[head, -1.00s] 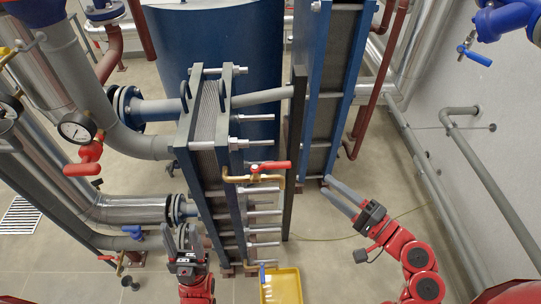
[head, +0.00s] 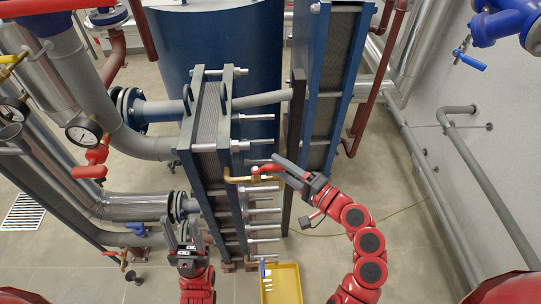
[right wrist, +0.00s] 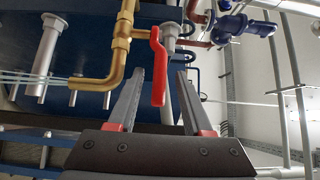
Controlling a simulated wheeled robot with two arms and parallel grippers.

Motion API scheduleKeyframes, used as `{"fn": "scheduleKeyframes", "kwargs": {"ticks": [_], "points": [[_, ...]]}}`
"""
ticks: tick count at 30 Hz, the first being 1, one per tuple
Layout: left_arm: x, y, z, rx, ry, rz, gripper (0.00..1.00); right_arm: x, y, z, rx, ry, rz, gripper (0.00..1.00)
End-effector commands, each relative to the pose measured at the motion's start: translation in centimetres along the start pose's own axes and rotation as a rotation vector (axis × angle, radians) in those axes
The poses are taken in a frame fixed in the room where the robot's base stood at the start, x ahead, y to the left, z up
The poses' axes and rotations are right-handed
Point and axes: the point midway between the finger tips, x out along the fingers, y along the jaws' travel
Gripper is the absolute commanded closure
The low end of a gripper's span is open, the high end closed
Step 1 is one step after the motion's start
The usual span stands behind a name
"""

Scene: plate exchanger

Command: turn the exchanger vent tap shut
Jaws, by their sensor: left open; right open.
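The vent tap has a red lever (head: 267,169) on a brass pipe (head: 238,180) at the front of the plate exchanger (head: 208,120). In the right wrist view the lever (right wrist: 158,68) hangs down beside the brass pipe (right wrist: 105,82) and lies between my finger tips, with gaps on both sides. My right gripper (head: 271,167) is open at the lever; its fingers partly hide the lever in the head view. It also shows in the right wrist view (right wrist: 160,76). My left gripper (head: 182,226) is open and empty, low and left of the exchanger's front.
Several steel bolts (head: 264,212) stick out below the tap. A yellow tray (head: 282,284) lies on the floor. A taller blue exchanger (head: 321,90) stands behind on the right. Pipes with a gauge (head: 82,133) and another red lever (head: 95,157) are on the left. Open floor lies right.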

Motion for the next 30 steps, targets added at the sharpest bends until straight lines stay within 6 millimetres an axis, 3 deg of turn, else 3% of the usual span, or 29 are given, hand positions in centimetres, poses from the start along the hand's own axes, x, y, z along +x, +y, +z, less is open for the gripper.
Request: {"fn": "scheduleKeyframes", "kwargs": {"ticks": [6, 17, 18, 26, 30], "points": [[1.0, -0.1, -0.2, 0.0, 0.0, 0.0, 0.5, 3.0, -0.1, 0.0, 0.0, 0.0, 0.001, 0.5], [1.0, -0.1, -0.2, 0.0, 0.0, 0.0, 0.5, 3.7, 0.1, 0.0, 0.001, 0.002, 0.001, 0.5], [1.0, -0.1, -0.2, 0.0, 0.0, 0.0, 0.5, 3.7, 0.1, 0.0, 0.001, 0.002, 0.001, 0.52], [1.0, -0.1, -0.2, 0.0, 0.0, 0.0, 0.5, 3.7, 0.1, 0.0, 0.001, 0.002, 0.001, 0.99], [1.0, -0.1, -0.2, 0.0, 0.0, 0.0, 0.5, 3.7, 0.1, 0.0, 0.001, 0.002, 0.001, 1.0]]}}
